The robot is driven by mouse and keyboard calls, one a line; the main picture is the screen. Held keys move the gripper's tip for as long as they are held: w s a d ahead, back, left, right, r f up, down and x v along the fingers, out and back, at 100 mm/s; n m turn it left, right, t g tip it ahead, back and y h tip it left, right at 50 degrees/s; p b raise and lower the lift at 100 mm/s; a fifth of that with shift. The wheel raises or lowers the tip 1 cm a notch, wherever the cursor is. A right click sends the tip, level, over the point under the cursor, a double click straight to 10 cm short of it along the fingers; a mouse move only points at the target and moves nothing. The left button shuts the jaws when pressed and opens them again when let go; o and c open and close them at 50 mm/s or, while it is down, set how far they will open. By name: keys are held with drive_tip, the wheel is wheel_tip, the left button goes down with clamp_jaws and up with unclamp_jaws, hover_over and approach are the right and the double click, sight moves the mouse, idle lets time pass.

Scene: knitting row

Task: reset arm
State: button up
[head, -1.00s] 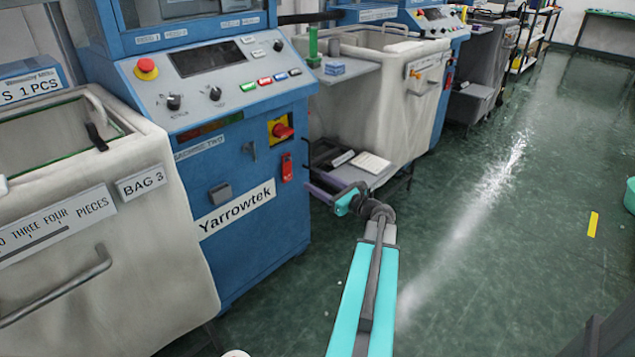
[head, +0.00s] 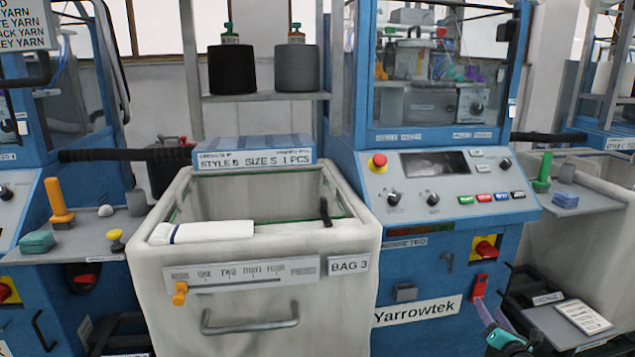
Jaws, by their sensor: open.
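My arm shows at the lower right of the head view, in front of the blue machine's right side. My gripper (head: 484,312), small and partly hard to make out, sits at the end of a teal link, just below a red tag on the machine. It looks empty and open. I cannot tell whether it touches the machine.
A pale bin marked BAG 3 (head: 270,245) stands in the middle, with a white folded piece (head: 205,231) on its rim. The blue machine (head: 440,235) with a control panel is right of it.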

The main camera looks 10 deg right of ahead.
drive_tip(key=w+a+f+m+g+h+p, duration=0.25)
drive_tip(key=w+a+f+m, duration=0.2)
drive_tip(key=m, duration=0.25)
drive_tip(key=s+a+f+m+g+y+p, duration=0.2)
drive_tip(key=s+a+f+m+g+p, duration=0.3)
drive_tip(key=a+f, duration=0.45)
drive_tip(key=s+a+f+m+g+y+p, duration=0.1)
drive_tip(key=s+a+f+m+g+p, duration=0.4)
drive_tip(key=a, duration=0.8)
drive_tip(key=s+a+f+m+g+y+p, duration=0.2)
drive_tip(key=s+a+m+g, duration=0.7)
drive_tip(key=s+a, duration=1.5)
drive_tip(key=a+y+p, duration=0.2)
drive_tip(key=a+y, duration=0.1)
drive_tip(key=shift+s+g+p, duration=0.3)
drive_tip(key=shift+g+p, duration=0.05)
drive_tip(key=shift+p, duration=0.05)
idle(2.0)
